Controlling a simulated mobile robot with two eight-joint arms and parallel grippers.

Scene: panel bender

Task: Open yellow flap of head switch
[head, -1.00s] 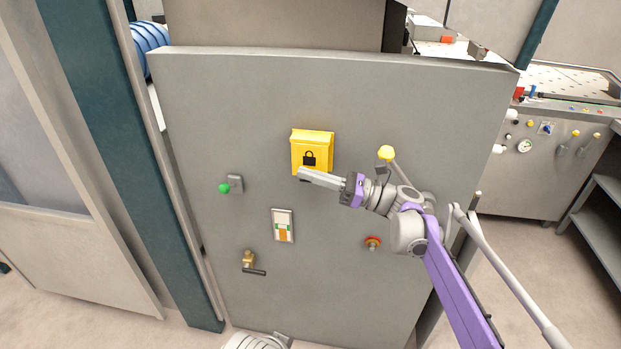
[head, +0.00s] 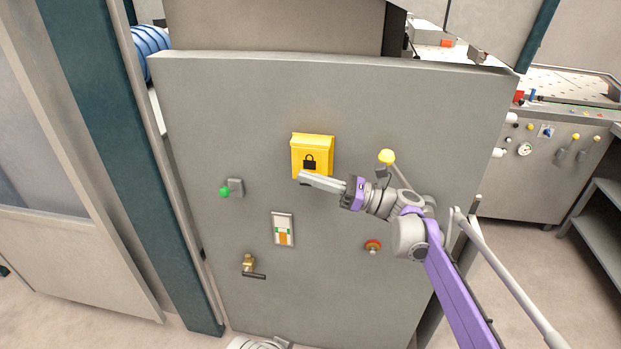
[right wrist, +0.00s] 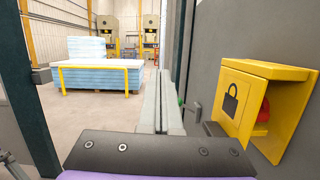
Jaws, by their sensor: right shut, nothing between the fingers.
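The yellow head switch box (head: 312,141) is on the upper middle of the grey panel. Its front flap (head: 323,164) bears a black padlock mark and hangs down over the front. In the right wrist view the flap (right wrist: 232,121) is at the right, below the box's yellow top. A gap at its side shows a red part (right wrist: 263,112) inside. My right gripper (head: 302,178) is shut and empty, with its tips at the flap's lower left corner in the head view. I cannot tell whether they touch it. The shut fingers also show in the right wrist view (right wrist: 160,105). My left gripper is out of view.
A yellow-knobbed lever (head: 387,156) stands near my right wrist.

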